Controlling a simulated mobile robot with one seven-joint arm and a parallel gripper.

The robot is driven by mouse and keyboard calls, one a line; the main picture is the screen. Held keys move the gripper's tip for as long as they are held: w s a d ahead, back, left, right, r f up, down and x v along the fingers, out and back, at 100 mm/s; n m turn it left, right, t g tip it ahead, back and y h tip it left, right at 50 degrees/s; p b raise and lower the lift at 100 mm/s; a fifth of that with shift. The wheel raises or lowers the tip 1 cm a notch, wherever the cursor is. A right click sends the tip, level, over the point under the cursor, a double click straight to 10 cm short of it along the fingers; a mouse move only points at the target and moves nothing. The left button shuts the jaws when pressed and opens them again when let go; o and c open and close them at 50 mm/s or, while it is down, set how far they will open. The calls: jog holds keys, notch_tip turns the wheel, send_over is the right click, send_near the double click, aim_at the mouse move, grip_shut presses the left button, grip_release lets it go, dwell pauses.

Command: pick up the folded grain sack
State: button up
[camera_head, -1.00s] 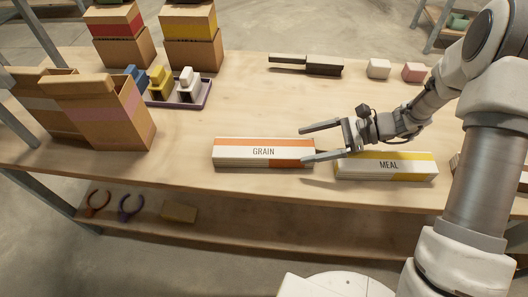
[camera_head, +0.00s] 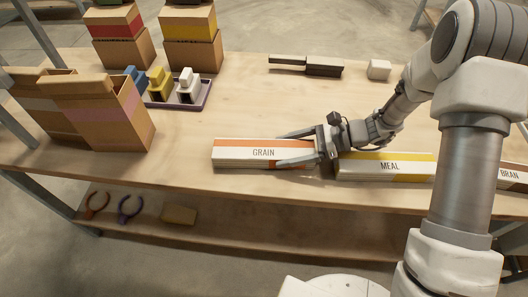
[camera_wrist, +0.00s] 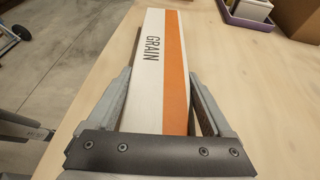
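The folded grain sack (camera_head: 240,152) is a flat white and orange bundle marked GRAIN, lying near the front edge of the table. In the wrist view the sack (camera_wrist: 160,60) runs away from me between the fingers. My gripper (camera_head: 280,149) is at the sack's right end, with one finger along the far side and one along the near side. In the wrist view my gripper (camera_wrist: 162,95) has its fingers apart, astride the sack, with a small gap visible on the left. The sack still rests on the table.
The meal sack (camera_head: 390,167) lies just right, under my wrist; the bran sack (camera_head: 510,173) is farther right. Cardboard boxes (camera_head: 120,115) and a purple tray (camera_head: 205,97) stand at left. The table middle is clear.

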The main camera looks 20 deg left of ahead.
jog(key=c, duration=0.6)
jog(key=shift+r, duration=0.1)
jog(key=shift+c, duration=0.2)
